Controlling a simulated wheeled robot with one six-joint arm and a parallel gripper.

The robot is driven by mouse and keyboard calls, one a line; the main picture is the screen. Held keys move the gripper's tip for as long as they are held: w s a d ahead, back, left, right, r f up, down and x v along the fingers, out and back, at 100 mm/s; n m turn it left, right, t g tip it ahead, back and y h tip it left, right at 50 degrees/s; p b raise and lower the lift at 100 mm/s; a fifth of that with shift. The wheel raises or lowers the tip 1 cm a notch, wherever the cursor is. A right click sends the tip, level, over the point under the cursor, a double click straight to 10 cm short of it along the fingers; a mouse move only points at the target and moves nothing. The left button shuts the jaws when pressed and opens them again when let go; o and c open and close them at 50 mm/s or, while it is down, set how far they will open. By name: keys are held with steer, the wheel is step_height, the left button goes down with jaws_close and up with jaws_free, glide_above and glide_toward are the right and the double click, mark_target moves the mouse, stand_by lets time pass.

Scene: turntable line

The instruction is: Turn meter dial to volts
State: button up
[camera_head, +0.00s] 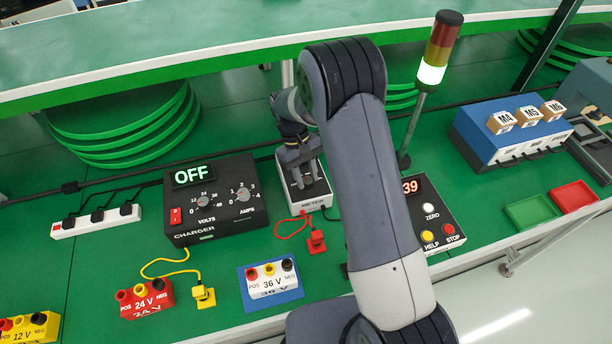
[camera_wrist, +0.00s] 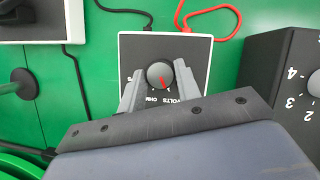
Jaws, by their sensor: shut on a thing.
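The meter (camera_head: 313,203) is a small box with a black face and white edges on the green bench, below my gripper (camera_head: 303,172) in the head view. In the wrist view the meter (camera_wrist: 203,50) appears upside down. Its round grey dial (camera_wrist: 160,76) sits between the two fingers of my gripper (camera_wrist: 159,80), which is shut on it. The dial's red mark points down and slightly right in that view, between the OHM and VOLTS lettering. Part of the lettering is hidden by the fingers.
A black charger (camera_head: 210,200) reading OFF stands close left of the meter. A red lead with a red plug (camera_head: 316,241) lies in front. A button panel (camera_head: 440,222) and a signal tower (camera_head: 438,52) stand to the right.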

stand_by(0.4)
steer(key=o, duration=1)
steer(key=shift+c, duration=0.2)
steer(key=b+v, duration=0.1)
steer(key=v, duration=1)
steer(key=shift+f, duration=0.15)
steer(key=p+x, duration=0.1)
steer(key=x, duration=0.9)
steer(key=shift+s+d+f, duration=0.1)
steer(key=shift+s+f, duration=0.05)
steer(key=shift+f, duration=0.2)
